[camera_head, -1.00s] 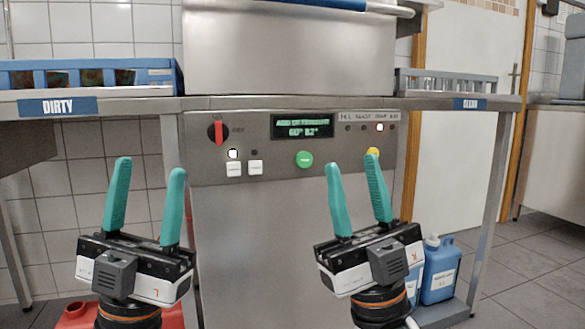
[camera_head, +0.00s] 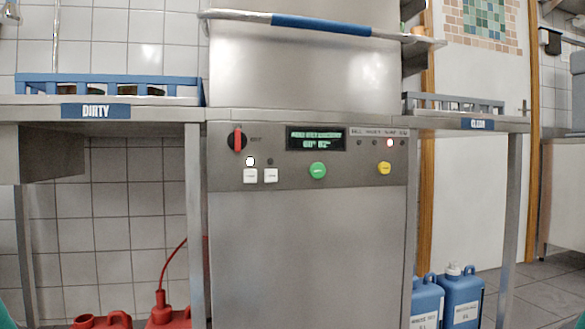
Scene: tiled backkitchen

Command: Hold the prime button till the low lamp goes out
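The machine's control panel (camera_head: 310,182) faces me. On it are a yellow round button (camera_head: 384,168), a green round button (camera_head: 318,170) and two white square buttons (camera_head: 250,176). I cannot read which one is marked prime. In the row of small lamps at the upper right, one lamp (camera_head: 389,143) glows red; its label is too blurred to read. My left gripper (camera_head: 6,316) shows only as a teal sliver at the bottom left corner. My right gripper (camera_head: 574,322) is a teal sliver at the bottom right. Both are well away from the panel.
A red rotary switch (camera_head: 237,140) and a green-lit display (camera_head: 316,138) are on the panel. A lit white lamp (camera_head: 250,161) sits above one white button. Blue canisters (camera_head: 462,298) stand lower right, red containers (camera_head: 103,321) lower left. The space before the panel is clear.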

